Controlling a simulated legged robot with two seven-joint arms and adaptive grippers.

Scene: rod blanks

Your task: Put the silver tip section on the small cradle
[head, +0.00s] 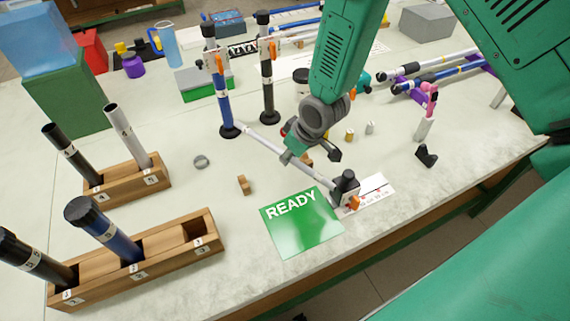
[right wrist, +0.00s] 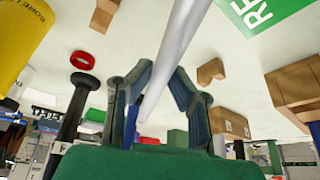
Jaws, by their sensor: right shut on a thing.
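My right gripper (head: 308,156) is shut around a pale silver rod, the silver tip section (head: 263,138), above the middle of the table. The rod slants from upper left to lower right, its right end close to a black clamp with an orange knob (head: 346,184); I cannot tell if they touch. In the right wrist view the rod (right wrist: 172,50) runs between the fingers (right wrist: 158,88). A small notched wooden block (head: 244,184), perhaps the small cradle, stands apart from the rod and also shows in the wrist view (right wrist: 211,71). Another block is partly hidden behind the gripper. My left gripper is out of view.
A green READY mat (head: 301,232) lies near the front edge. Wooden racks (head: 190,262) with upright tubes stand at left. A grey ring (head: 201,161) lies on clear table at left.

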